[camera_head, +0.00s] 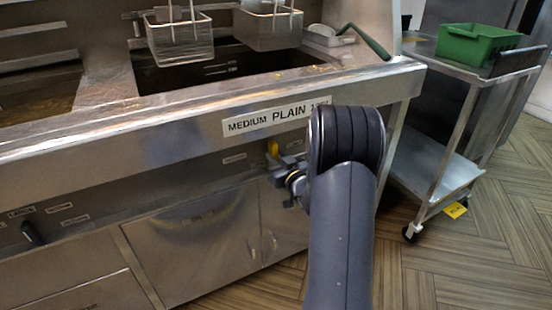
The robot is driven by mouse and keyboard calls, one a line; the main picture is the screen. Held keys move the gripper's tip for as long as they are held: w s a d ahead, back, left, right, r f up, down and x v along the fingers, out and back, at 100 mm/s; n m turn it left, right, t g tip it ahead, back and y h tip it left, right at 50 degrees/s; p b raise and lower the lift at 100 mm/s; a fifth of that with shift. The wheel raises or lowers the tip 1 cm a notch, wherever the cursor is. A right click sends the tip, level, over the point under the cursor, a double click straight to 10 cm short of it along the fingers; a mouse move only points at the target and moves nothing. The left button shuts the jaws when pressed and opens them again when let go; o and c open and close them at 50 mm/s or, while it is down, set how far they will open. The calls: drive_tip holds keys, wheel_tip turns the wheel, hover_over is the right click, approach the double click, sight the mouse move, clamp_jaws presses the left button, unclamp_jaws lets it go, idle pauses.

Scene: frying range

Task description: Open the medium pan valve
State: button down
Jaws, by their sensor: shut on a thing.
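Below the label a yellow valve handle (273,147) sticks up from the steel front panel. My gripper (279,166) is at this handle and is shut on it. The lower part of the handle is hidden by the jaws. My dark grey arm comes up from the bottom and covers the panel to the right of the gripper.
Two wire fry baskets (180,40) (268,26) hang over the fryer well. A black handle (32,233) sits on the panel at far left. Cabinet doors (195,240) lie below. A steel cart (470,70) with a green bin (476,44) stands at right; the wooden floor is clear in front.

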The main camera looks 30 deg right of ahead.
idle(0.5)
drive_tip(key=c, duration=1.3)
unclamp_jaws()
drive_tip(key=s, duration=0.5)
drive_tip(key=s+p, duration=0.1)
drive_tip(key=s, duration=0.4)
drive_tip(key=shift+s+d, duration=0.2)
drive_tip(key=shift+s, duration=0.2)
drive_tip(key=shift+w, duration=0.1)
drive_tip(key=w, duration=0.5)
drive_tip(key=w+b, duration=0.1)
drive_tip(key=w, duration=0.5)
drive_tip(key=shift+a, duration=0.2)
drive_tip(key=shift+s, duration=0.2)
